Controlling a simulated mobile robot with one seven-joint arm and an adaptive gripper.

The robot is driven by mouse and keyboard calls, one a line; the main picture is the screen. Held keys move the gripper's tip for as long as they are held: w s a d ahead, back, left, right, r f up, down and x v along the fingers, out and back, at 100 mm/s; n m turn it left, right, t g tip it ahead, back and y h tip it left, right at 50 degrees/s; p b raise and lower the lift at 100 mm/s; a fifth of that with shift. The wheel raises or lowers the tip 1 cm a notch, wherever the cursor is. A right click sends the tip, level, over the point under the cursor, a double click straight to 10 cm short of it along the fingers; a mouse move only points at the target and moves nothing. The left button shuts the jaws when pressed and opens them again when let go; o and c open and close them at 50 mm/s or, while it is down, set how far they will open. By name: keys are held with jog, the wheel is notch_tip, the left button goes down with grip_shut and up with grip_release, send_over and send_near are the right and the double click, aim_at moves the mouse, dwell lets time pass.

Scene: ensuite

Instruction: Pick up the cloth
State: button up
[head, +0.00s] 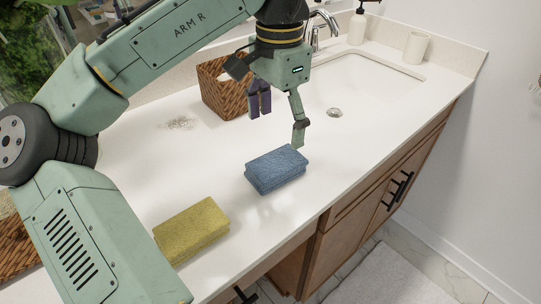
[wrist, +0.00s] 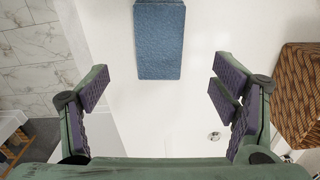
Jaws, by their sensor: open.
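A blue folded cloth (head: 276,170) lies flat on the white counter, near its front edge. In the wrist view, the blue cloth (wrist: 160,40) is at the top middle, ahead of the fingers. A yellow folded cloth (head: 191,231) lies on the counter to the lower left of the blue one; it is not in the wrist view. My gripper (head: 279,117) is open and empty, above the counter just behind the blue cloth. In the wrist view, the fingers of my gripper (wrist: 163,90) stand wide apart, with bare counter between them.
A woven box (head: 222,88) stands behind my gripper. The sink basin (head: 365,83) with its faucet (head: 318,28) is at the right, with a soap dispenser (head: 357,27) and a cup (head: 416,48) behind. A speckled dirty patch (head: 181,123) is on the counter. Counter around the blue cloth is clear.

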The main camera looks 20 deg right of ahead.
send_over(276, 162)
notch_tip(276, 162, down, 4)
jog(key=shift+s+f, duration=0.15)
jog(key=shift+f, duration=0.05)
jog(key=shift+f+p, duration=0.7)
jog(key=shift+f, duration=1.95)
jog(key=c, duration=1.2)
